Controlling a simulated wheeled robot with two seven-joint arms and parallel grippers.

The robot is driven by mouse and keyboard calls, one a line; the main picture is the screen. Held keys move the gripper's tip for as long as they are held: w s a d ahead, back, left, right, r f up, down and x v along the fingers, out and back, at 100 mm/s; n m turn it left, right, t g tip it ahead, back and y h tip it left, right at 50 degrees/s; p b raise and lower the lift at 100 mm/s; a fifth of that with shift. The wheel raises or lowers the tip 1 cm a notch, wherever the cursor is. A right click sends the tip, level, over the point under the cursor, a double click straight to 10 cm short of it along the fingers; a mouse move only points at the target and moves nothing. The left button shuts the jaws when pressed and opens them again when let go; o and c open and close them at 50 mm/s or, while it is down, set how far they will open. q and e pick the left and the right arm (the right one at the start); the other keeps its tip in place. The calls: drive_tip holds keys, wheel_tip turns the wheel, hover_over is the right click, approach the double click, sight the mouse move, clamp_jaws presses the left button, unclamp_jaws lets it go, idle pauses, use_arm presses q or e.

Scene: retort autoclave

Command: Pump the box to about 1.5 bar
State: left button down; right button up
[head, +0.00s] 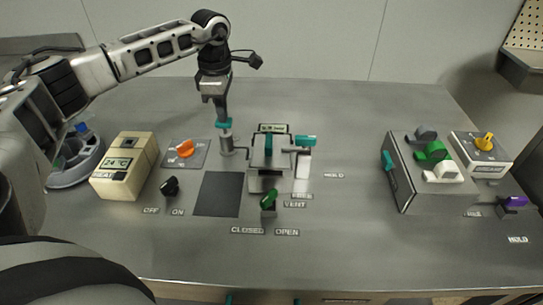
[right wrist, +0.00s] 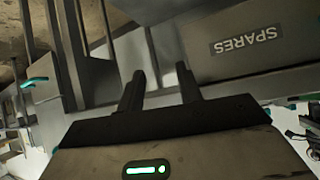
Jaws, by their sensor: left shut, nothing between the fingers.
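A grey metal box (head: 266,181) stands mid-table with a small lit readout (head: 273,128) at its back; its figures are too small to read. Left of it stands a slim grey pump cylinder (head: 226,145) with a teal top (head: 223,123). My left gripper (head: 222,117) points straight down at that teal top, shut with nothing held; whether it touches is unclear. My right gripper (right wrist: 158,85) shows in the right wrist view, fingers apart and empty.
A cream 24 °C heater (head: 122,168), an orange knob (head: 185,148) and a black switch (head: 169,187) lie left. A grey unit with knobs (head: 405,185) stands right. A SPARES panel (right wrist: 245,45) is near my right gripper.

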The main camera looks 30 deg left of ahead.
use_arm(q)
drive_tip(key=shift+f+b, duration=0.5)
drive_tip(key=shift+f, duration=0.45)
drive_tip(key=shift+r, duration=0.1)
drive_tip(key=shift+r+p, duration=0.8)
